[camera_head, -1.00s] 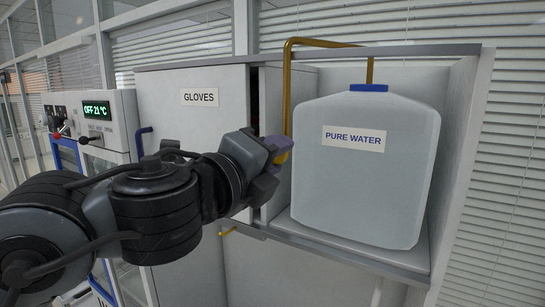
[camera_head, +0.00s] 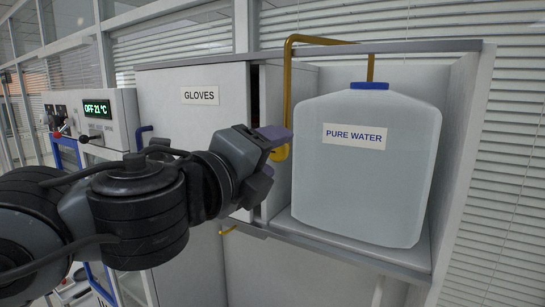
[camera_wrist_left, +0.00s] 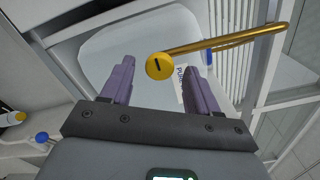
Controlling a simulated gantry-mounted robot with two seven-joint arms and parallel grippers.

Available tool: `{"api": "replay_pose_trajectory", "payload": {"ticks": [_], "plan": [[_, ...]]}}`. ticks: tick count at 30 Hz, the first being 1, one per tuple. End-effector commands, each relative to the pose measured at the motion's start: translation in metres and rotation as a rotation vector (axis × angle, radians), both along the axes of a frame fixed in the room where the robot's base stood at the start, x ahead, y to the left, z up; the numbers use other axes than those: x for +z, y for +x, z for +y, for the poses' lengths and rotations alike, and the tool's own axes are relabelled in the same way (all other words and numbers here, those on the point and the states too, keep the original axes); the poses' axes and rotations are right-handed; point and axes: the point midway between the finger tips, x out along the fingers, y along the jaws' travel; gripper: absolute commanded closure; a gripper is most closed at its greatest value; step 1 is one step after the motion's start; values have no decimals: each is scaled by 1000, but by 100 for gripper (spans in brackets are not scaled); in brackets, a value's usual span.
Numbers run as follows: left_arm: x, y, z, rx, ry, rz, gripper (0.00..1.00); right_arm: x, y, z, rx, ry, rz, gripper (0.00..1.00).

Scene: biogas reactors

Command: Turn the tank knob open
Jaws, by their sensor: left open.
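The yellow round tank knob (camera_wrist_left: 159,66) has a dark slot across its face and sits on a brass pipe (camera_wrist_left: 225,41). In the head view a yellow part of the knob (camera_head: 281,153) shows beside my left gripper (camera_head: 272,157), which hides the rest. My left gripper is open. In the left wrist view its two purple fingers (camera_wrist_left: 160,72) stand on either side of the knob; I cannot tell how deep the knob sits between them or whether they touch it. The translucent tank labelled PURE WATER (camera_head: 366,190) stands right of the gripper. My right gripper is out of view.
The tank stands in an open shelf bay, with the brass pipe (camera_head: 289,80) looping over the bay's left side. A white cabinet labelled GLOVES (camera_head: 190,125) is left of it. A unit with a green display (camera_head: 97,110) stands further left.

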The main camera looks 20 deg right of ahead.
Motion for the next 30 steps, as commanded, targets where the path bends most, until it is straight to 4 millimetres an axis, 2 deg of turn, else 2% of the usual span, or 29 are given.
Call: {"api": "replay_pose_trajectory", "payload": {"ticks": [6,15,21,30], "plan": [[-3,-25,27,0,0,-5,40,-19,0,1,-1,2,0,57],[-2,-55,60,0,0,-3,40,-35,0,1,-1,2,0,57],[-1,-64,68,1,1,-2,40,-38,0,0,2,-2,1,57],[-1,-64,69,0,1,-1,40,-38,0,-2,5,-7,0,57]]}}
